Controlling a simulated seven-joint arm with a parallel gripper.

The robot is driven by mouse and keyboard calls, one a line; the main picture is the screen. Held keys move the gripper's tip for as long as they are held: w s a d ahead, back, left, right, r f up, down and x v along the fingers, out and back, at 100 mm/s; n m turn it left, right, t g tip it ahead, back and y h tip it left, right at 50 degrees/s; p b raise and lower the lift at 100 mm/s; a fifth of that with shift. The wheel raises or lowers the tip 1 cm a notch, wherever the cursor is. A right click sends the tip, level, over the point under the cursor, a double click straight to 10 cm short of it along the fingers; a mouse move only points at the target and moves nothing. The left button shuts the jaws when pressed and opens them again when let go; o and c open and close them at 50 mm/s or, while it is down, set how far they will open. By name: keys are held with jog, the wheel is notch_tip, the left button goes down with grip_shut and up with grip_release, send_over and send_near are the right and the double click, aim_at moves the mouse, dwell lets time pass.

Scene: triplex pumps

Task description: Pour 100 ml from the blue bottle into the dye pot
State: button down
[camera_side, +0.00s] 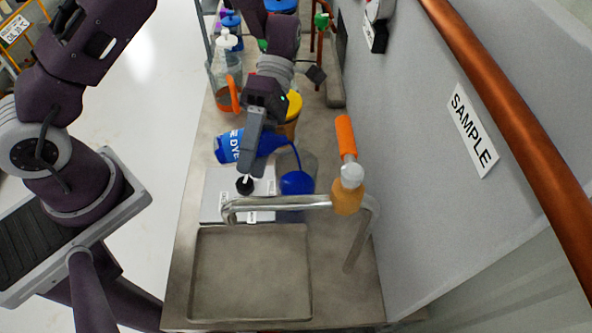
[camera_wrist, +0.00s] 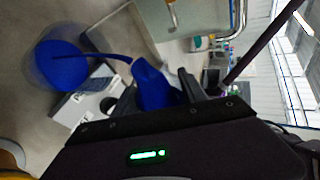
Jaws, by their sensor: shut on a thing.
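My gripper (camera_side: 256,143) is shut on the blue bottle (camera_side: 228,147), labelled with "DYE", and holds it tipped on its side above the bench. The bottle's neck points right in the side view. A thin blue stream runs from its mouth down into the clear dye pot (camera_side: 304,163), which holds blue liquid. In the wrist view the bottle (camera_wrist: 156,86) shows between the fingers, and the stream reaches the pot (camera_wrist: 57,64) at the left. The amount of liquid in the pot cannot be read.
A pale flat unit with labels (camera_side: 211,196) lies beside the pot. A metal pipe (camera_side: 280,203) with an orange-handled valve (camera_side: 346,137) crosses in front, above a shallow sink (camera_side: 250,275). A yellow-lidded container (camera_side: 294,104) and a clear bottle (camera_side: 227,72) stand behind. A grey wall bounds the right.

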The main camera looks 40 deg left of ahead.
jog(key=shift+w+d+r+g, duration=0.15)
jog(key=shift+r+g, duration=0.05)
jog(key=shift+g, duration=0.1)
dwell(0.6)
jog(key=shift+f+n+g+y+p, duration=0.35)
jog(key=shift+n+g+y, duration=0.05)
jog(key=shift+n, duration=0.4)
dwell(2.0)
